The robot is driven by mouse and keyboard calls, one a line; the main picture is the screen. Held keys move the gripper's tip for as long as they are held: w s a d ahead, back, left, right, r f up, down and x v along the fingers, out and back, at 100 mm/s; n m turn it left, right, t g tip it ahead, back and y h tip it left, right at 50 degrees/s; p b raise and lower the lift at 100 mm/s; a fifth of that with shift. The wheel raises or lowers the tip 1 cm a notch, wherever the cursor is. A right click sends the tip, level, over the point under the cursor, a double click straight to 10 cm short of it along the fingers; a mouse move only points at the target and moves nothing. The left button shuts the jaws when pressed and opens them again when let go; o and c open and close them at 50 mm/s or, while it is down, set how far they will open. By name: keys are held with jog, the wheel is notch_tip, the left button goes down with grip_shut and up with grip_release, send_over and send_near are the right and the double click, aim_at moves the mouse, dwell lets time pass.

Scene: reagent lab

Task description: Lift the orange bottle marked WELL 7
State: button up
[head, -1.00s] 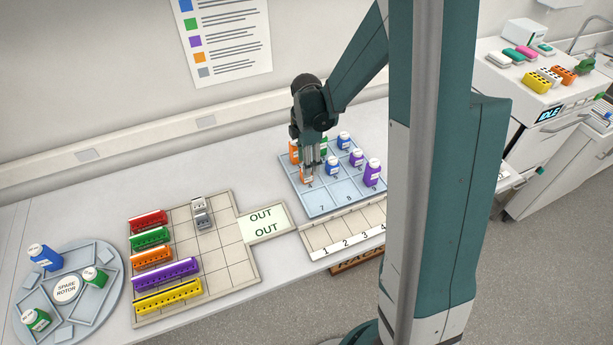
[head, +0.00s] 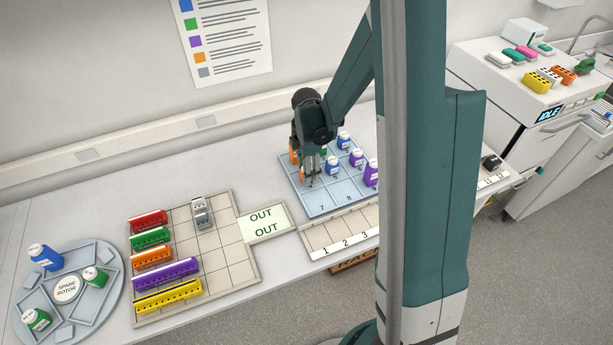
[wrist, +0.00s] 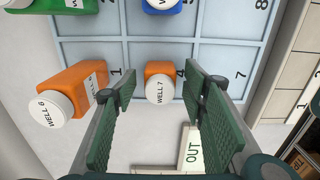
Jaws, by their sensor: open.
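My gripper is open. In the head view my gripper (head: 311,172) points down over the left side of the tray (head: 325,205) and hides most of this bottle. A second orange bottle, marked WELL 6 (wrist: 70,92), stands to the left, close outside the left finger.
A green bottle (wrist: 50,5) and a blue bottle (wrist: 162,5) stand at the top of the wrist view. Purple bottles (head: 371,173) stand right in the tray. The OUT plate (head: 264,222) and a rack of coloured strips (head: 225,250) lie to the left.

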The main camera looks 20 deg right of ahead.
jog(key=shift+c, duration=0.7)
jog(key=c, duration=0.9)
jog(key=shift+o, duration=0.2)
jog(key=shift+r, duration=0.2)
jog(key=shift+r, duration=4.85)
